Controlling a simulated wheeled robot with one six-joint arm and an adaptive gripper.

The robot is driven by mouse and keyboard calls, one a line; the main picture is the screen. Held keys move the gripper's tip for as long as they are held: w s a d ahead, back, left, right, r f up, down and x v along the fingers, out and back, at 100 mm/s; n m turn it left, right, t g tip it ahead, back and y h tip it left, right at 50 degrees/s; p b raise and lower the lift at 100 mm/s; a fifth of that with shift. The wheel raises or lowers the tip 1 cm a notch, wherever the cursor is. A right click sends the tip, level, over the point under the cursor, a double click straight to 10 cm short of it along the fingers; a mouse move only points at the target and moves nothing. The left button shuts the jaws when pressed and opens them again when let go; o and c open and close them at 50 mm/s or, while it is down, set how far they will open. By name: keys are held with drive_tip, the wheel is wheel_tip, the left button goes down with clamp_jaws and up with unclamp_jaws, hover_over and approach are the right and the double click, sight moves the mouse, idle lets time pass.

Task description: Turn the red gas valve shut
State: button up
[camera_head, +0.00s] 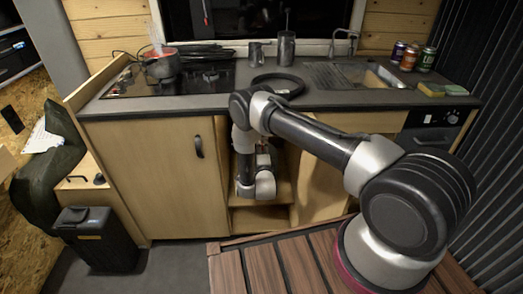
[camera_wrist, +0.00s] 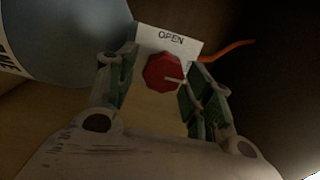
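The red gas valve (camera_wrist: 163,71) is a red knob with a pale pointer mark aimed to the right and slightly down. It sits in front of a white label (camera_wrist: 172,40) reading "OPEN". My gripper (camera_wrist: 160,80) is open in the wrist view, with one green-padded finger to the left of the knob and one to the right. The knob shows between the fingers; I cannot tell whether either finger touches it. In the head view my arm reaches into the open cupboard under the counter, and the valve is hidden there.
A grey-blue cylinder (camera_wrist: 68,38) stands close to the left finger. An orange hose (camera_wrist: 228,50) runs off right of the label. In the head view, the cupboard shelf (camera_head: 262,221), a closed door (camera_head: 158,180) and the counter edge (camera_head: 180,108) surround the reaching arm.

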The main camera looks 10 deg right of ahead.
idle(0.3)
drive_tip(key=s+a, duration=0.2)
drive_tip(key=s, duration=0.9)
drive_tip(key=shift+s, duration=0.4)
